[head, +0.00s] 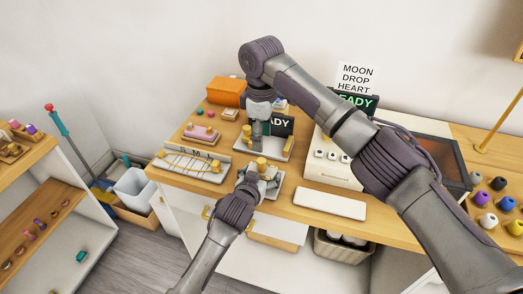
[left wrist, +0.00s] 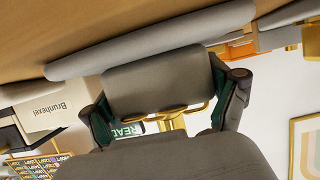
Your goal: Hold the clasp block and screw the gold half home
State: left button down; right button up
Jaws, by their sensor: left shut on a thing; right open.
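My left gripper (head: 262,179) is shut on the clasp block, at the front of the bench. In the left wrist view a grey block (left wrist: 158,80), which looks like the clasp block, lies between the green-padded fingers of the gripper (left wrist: 160,100). Gold parts (left wrist: 174,122) show just beyond it. In the head view a gold knob-like piece (head: 261,163) stands just above the left gripper; I cannot tell whether it is the gold half or how it is seated. My right gripper (head: 257,130) is open, pointing down above and behind the left one. Its fingertips are small and partly hidden.
A tray marked with sizes (head: 190,168) lies left of the grippers. A pink piece (head: 200,133) and an orange box (head: 227,91) are behind it. A white pad (head: 330,205) and a white machine (head: 330,170) stand to the right. My right arm crosses above the machine.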

jog(key=shift+r, duration=1.6)
pick_arm(q)
grip_release()
jog(key=v, duration=1.2)
